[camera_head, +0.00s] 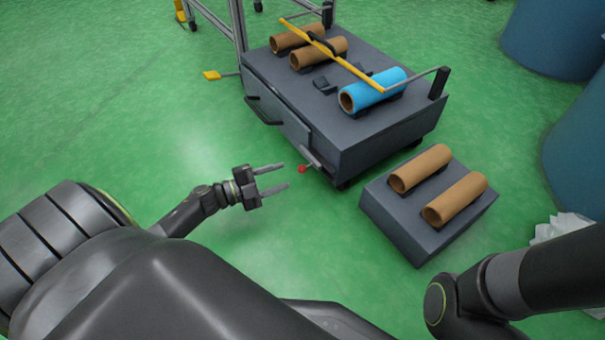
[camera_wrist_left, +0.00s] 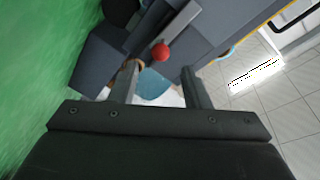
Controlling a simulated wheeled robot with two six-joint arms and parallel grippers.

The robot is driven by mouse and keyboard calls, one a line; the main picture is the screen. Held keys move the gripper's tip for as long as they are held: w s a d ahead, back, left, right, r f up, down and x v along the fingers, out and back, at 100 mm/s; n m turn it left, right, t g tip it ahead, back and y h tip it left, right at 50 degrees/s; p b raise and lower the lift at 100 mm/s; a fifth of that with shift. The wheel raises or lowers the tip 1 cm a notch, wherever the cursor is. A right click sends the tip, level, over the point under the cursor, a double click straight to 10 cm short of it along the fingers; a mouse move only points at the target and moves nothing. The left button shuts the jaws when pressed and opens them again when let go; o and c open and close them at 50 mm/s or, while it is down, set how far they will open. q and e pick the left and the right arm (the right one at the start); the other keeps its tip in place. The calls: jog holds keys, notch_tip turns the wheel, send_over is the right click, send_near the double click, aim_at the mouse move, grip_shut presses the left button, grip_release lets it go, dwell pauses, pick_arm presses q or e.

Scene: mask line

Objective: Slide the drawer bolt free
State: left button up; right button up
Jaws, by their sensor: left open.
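The drawer bolt ends in a red knob (camera_head: 302,169), which sticks out at the lower front corner of the grey cabinet (camera_head: 385,142). The drawer front (camera_head: 276,110) has a dark handle (camera_head: 263,111) to the left of the bolt. My left gripper (camera_head: 286,176) is open and empty, its fingers pointing at the knob from the left. In the left wrist view the red knob (camera_wrist_left: 161,52) is just beyond the gap between the open fingertips (camera_wrist_left: 158,75), apart from both. My right arm shows at the right edge, but its gripper is out of view.
Brown rolls, a blue roll (camera_head: 372,91) and a yellow bar (camera_head: 330,55) are on top of the cabinet. A low grey block (camera_head: 400,222) with two brown rolls stands to the right. Blue drums (camera_head: 555,38) stand at far right.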

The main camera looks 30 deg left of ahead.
aim_at(302, 170)
pick_arm(q)
jog(key=b+x, duration=0.2)
jog(key=x, duration=0.4)
jog(key=shift+w+d+f, duration=0.1)
jog(key=shift+f, duration=0.05)
jog(key=shift+w+d, duration=0.35)
jog(key=shift+w, duration=0.15)
grip_shut()
